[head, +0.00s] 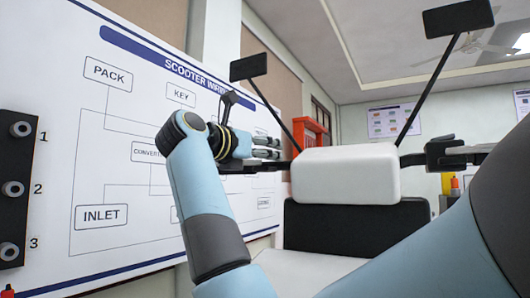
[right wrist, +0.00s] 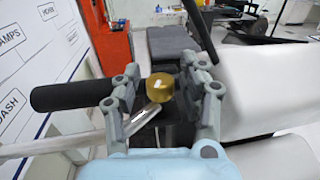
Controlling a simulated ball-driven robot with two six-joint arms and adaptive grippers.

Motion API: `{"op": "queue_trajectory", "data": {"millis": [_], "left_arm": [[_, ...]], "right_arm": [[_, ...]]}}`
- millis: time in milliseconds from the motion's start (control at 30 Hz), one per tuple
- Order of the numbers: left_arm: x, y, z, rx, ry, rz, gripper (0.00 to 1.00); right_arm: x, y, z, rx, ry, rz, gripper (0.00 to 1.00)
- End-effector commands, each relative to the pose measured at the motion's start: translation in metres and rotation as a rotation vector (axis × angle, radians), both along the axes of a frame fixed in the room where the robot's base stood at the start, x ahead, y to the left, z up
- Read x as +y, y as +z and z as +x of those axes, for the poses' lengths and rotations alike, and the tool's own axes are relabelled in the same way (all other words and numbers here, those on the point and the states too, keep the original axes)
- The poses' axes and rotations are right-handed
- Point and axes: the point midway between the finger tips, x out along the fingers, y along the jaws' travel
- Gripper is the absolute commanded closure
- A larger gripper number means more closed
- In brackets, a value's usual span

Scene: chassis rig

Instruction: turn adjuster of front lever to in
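A brass-coloured round knob (right wrist: 161,87), which looks like the adjuster, sits near the inner end of a black handlebar grip (right wrist: 72,93). A silver lever (right wrist: 145,117) slants below it in the right wrist view. My right gripper (right wrist: 163,82) is open, with one finger on each side of the knob and small gaps showing. In the head view the right gripper (head: 280,147) reaches over the left part of the handlebar (head: 240,167); the knob cannot be made out there. The knob's setting cannot be read. My left gripper is in neither view.
A white box-shaped housing (head: 345,172) stands in the middle of the handlebar. Two mirrors (head: 249,66) (head: 458,18) rise on thin stems. A white wiring board (head: 110,190) stands to the left, behind my right arm. A red cabinet (right wrist: 104,38) stands further back.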

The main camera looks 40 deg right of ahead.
Motion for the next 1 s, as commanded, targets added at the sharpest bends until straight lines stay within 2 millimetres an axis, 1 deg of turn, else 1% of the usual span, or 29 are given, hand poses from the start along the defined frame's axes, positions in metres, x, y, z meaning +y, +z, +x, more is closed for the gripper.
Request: {"op": "queue_trajectory", "data": {"millis": [33,200,300,433,533,1000], "left_arm": [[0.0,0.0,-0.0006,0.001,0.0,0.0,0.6],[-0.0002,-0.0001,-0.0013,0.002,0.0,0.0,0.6],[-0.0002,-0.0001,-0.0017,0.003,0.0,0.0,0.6],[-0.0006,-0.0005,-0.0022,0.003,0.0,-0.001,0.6],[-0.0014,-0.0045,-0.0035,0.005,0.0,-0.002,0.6],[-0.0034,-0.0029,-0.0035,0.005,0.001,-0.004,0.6]], "right_arm": [[0.0001,0.0,0.0,0.0,0.0,0.0,0.67],[0.0001,0.0,0.0001,0.0,0.0,0.0,0.89],[0.0002,0.0,0.0001,0.0,0.0,0.0,1.0],[0.0002,-0.0001,0.0003,0.0,-0.002,0.0,1.0],[-0.0001,-0.0013,0.0012,0.003,-0.046,0.003,1.0],[0.0002,-0.0011,0.0006,0.003,-0.04,0.004,1.0]]}}
